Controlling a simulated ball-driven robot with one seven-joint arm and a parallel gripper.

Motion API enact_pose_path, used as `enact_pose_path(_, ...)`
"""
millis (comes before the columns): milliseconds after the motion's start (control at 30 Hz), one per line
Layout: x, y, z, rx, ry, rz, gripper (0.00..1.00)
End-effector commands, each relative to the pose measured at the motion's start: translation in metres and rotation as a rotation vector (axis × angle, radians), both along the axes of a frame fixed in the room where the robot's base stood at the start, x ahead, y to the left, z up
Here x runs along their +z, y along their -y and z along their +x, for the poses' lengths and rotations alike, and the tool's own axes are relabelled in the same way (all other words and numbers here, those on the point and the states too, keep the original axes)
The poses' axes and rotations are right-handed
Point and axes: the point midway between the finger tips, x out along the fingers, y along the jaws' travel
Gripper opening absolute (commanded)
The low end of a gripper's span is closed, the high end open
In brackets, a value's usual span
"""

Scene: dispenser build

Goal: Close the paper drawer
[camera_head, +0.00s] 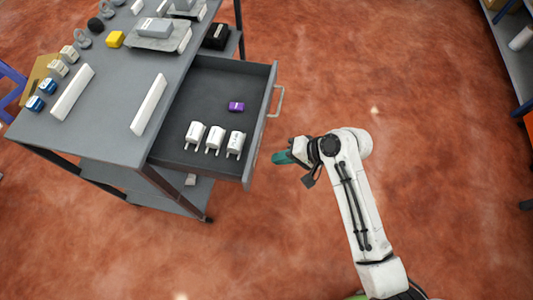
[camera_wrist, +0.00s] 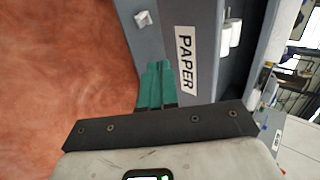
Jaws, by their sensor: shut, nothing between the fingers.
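The paper drawer (camera_head: 210,95) is grey and stands pulled out of the grey workbench (camera_head: 115,140), toward the right. It holds several white plug-like items (camera_head: 214,139) and a small purple item (camera_head: 236,106). Its front panel has a light handle (camera_head: 276,101). My gripper (camera_head: 280,157), with teal fingers, is shut and empty, just right of the near end of the drawer front. In the wrist view the teal fingers (camera_wrist: 157,84) point at the grey front panel, next to its white PAPER label (camera_wrist: 186,62). I cannot tell whether the fingertips touch the panel.
On the benchtop lie two white bars (camera_head: 72,92), a yellow item (camera_head: 115,39), a grey device (camera_head: 158,30) and small blue and white items. A shelf (camera_head: 510,50) stands at the far right.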

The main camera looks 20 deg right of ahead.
Motion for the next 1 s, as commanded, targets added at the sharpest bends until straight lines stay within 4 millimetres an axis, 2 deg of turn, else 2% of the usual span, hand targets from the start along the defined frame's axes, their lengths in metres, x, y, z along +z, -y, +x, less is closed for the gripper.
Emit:
enact_pose_path(100, -0.001, -0.016, 0.011, 0.004, 0.0, -0.001, 0.0)
enact_pose_path(300, -0.002, -0.031, 0.022, 0.001, -0.001, -0.002, 0.0)
enact_pose_path(833, -0.003, -0.036, 0.026, 0.0, 0.001, -0.002, 0.0)
enact_pose_path(1000, -0.002, -0.047, 0.034, 0.003, 0.0, -0.001, 0.0)
